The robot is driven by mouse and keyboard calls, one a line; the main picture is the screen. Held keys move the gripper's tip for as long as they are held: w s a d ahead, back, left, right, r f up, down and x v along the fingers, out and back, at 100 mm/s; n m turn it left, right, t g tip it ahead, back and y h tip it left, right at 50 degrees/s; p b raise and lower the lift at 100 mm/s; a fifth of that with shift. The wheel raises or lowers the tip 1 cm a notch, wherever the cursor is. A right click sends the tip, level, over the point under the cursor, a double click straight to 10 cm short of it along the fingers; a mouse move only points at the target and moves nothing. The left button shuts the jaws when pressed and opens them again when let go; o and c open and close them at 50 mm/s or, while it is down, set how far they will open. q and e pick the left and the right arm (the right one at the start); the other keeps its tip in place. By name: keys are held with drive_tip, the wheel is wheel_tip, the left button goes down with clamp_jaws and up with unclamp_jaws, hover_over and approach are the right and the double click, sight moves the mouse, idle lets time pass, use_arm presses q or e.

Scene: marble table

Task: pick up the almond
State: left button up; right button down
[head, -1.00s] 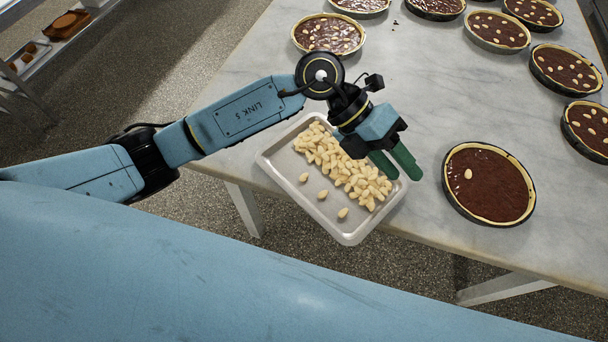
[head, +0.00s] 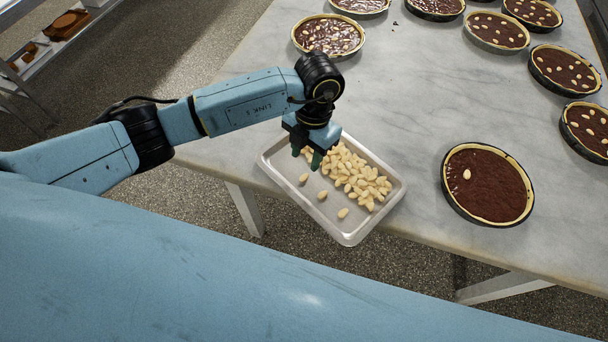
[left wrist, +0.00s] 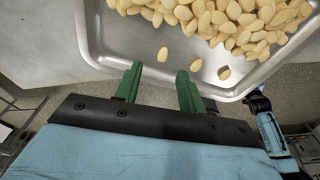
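Three loose almonds lie apart in a row on the bare part of the metal tray (head: 300,200): a left one (head: 304,177), a middle one (head: 322,195) and a right one (head: 343,212). A pile of almonds (head: 360,178) fills the tray's far side. My left gripper (head: 307,159) is over the tray's left end, pointing down, close to the left loose almond. In the left wrist view, its green fingers (left wrist: 158,88) are apart with nothing between them; the loose almonds (left wrist: 163,54) lie ahead of the fingertips. My right gripper is not in view.
A chocolate tart (head: 490,187) with one almond on it stands right of the tray. Several more tarts (head: 567,70) line the table's back and right. The marble table (head: 420,90) is clear in the middle. The tray is at the table's front edge.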

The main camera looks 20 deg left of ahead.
sight(305, 176)
use_arm(q)
drive_tip(key=shift+s+f+p, duration=0.2)
drive_tip(key=shift+s+f, duration=0.05)
drive_tip(key=shift+f, duration=1.1)
drive_tip(key=shift+s+f+p, duration=0.2)
drive_tip(key=shift+f, duration=1.15)
drive_tip(key=c, duration=0.9)
clamp_jaws()
